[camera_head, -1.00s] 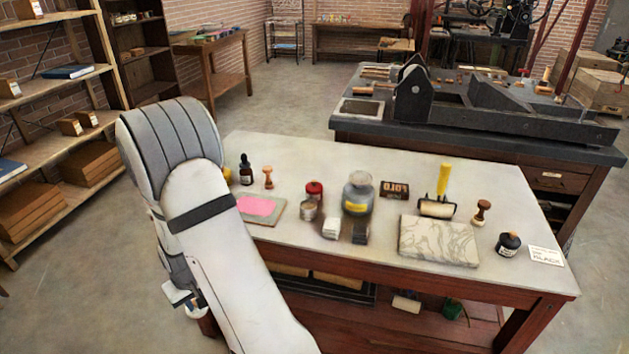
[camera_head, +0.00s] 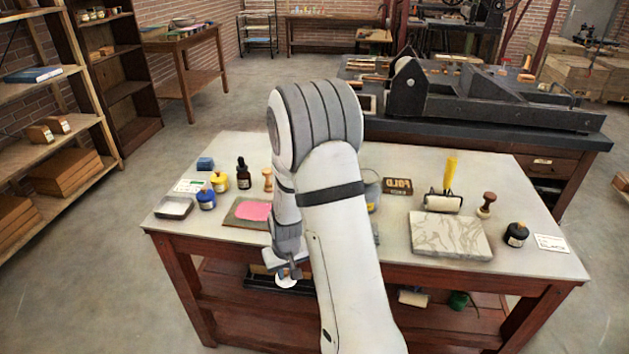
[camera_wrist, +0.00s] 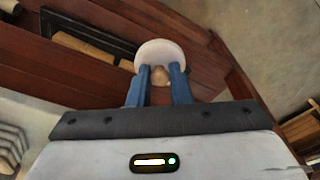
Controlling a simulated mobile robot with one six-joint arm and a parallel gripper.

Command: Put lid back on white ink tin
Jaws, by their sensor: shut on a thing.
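My gripper (camera_wrist: 160,80) is shut on the knob of a round white lid (camera_wrist: 160,54). In the head view my gripper (camera_head: 289,268) is in front of the table's front edge, below the top, with the lid (camera_head: 286,282) just under its fingers. The lid is clear of the table (camera_head: 405,225). I cannot pick out the white ink tin now. My arm covers the middle of the tabletop, where a small pale open tin showed earlier.
Blue (camera_head: 206,198) and yellow (camera_head: 220,181) ink containers, a dropper bottle (camera_head: 243,175) and a pink-topped slab (camera_head: 253,211) stand on the left. A marbled slab (camera_head: 450,234) and black ink jar (camera_head: 516,235) are on the right. The lower shelf (camera_head: 455,322) holds things.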

